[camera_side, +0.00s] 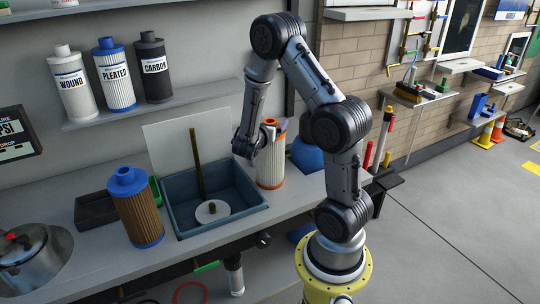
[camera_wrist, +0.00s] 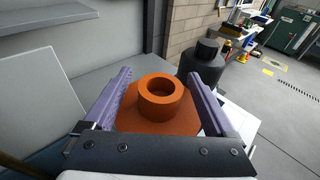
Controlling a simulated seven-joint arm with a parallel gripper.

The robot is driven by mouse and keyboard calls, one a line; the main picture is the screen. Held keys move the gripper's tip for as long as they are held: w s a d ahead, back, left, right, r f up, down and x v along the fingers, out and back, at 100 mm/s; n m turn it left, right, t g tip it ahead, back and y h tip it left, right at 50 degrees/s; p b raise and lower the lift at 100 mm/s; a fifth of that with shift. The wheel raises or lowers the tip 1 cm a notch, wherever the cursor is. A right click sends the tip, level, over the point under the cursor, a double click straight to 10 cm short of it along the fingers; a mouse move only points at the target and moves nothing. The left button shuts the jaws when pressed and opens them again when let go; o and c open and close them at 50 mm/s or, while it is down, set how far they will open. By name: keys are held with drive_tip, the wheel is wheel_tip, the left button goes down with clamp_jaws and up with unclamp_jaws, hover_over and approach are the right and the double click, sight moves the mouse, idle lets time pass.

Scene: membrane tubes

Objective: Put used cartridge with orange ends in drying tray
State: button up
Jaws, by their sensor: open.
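The cartridge with orange ends (camera_side: 271,170) stands upright on the bench, right of the blue-grey basin, with a pale pleated body. In the wrist view its orange top and hollow neck (camera_wrist: 160,97) lie between my two fingers. My gripper (camera_wrist: 160,80) is open, with a finger on each side of the neck and gaps visible. In the side view my gripper (camera_side: 268,128) is at the cartridge's top, partly hiding it. A low dark tray (camera_side: 97,209) sits left of the basin, partly behind a brown cartridge; I cannot tell surely that it is the drying tray.
The blue-grey basin (camera_side: 182,228) holds an upright rod and a white disc. A brown cartridge with blue ends (camera_side: 138,212) stands at its left. A metal pot (camera_side: 28,262) is at the far left. A blue rounded object (camera_side: 306,155) is behind the orange-ended cartridge.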

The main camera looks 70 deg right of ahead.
drive_tip(key=shift+d+f, duration=0.2)
drive_tip(key=shift+d, duration=0.55)
drive_tip(key=shift+c, duration=0.3)
clamp_jaws()
drive_tip(key=shift+r, duration=0.1)
